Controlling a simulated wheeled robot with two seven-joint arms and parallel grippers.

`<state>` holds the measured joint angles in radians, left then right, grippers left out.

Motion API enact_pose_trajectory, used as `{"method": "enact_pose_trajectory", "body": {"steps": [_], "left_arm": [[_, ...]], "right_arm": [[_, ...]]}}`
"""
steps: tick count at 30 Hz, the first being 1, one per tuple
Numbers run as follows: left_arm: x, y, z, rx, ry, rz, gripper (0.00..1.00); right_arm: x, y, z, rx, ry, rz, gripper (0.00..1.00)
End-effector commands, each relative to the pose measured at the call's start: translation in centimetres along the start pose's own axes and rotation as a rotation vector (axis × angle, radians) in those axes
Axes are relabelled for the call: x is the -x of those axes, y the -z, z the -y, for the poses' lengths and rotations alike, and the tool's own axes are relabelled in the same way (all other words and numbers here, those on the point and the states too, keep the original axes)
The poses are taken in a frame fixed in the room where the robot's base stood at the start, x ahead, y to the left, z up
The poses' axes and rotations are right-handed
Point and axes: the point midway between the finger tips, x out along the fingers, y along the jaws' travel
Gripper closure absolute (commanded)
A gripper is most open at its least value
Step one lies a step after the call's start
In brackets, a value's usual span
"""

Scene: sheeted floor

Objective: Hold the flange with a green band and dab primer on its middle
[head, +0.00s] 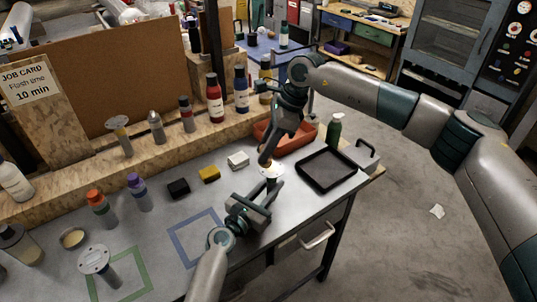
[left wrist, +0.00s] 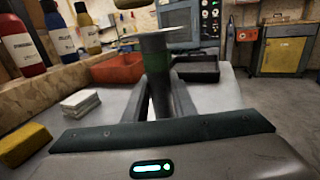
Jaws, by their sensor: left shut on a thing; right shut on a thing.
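My left gripper (head: 272,190) is shut on the stem of a grey flange (head: 271,171). In the left wrist view the flange (left wrist: 157,62) stands upright between the fingers, with a dark green band below its wide, flat disc. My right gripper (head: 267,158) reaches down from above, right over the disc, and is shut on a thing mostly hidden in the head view. An olive-brown piece (left wrist: 131,3) at the top edge of the left wrist view may be part of it.
A red tray (head: 309,138) and a black tray (head: 347,181) lie beyond the grippers. White, yellow (head: 209,174) and black blocks lie left of them. Bottles line the back shelf.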

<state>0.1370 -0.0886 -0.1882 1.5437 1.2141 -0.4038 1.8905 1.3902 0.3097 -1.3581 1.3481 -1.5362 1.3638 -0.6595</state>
Motion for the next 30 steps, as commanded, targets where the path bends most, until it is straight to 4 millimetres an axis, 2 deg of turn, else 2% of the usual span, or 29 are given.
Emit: {"method": "enact_pose_trajectory", "body": {"steps": [18, 30], "left_arm": [[0.0, 0.0, 0.0, 0.0, 0.0, 0.0, 1.0], [0.0, 0.0, 0.0, 0.0, -0.001, 0.0, 1.0]], "right_arm": [[4.7, -2.0, -0.1, 0.0, -0.004, -0.001, 0.97], [5.0, -2.1, -0.1, -0.001, -0.004, -0.001, 0.97]]}}
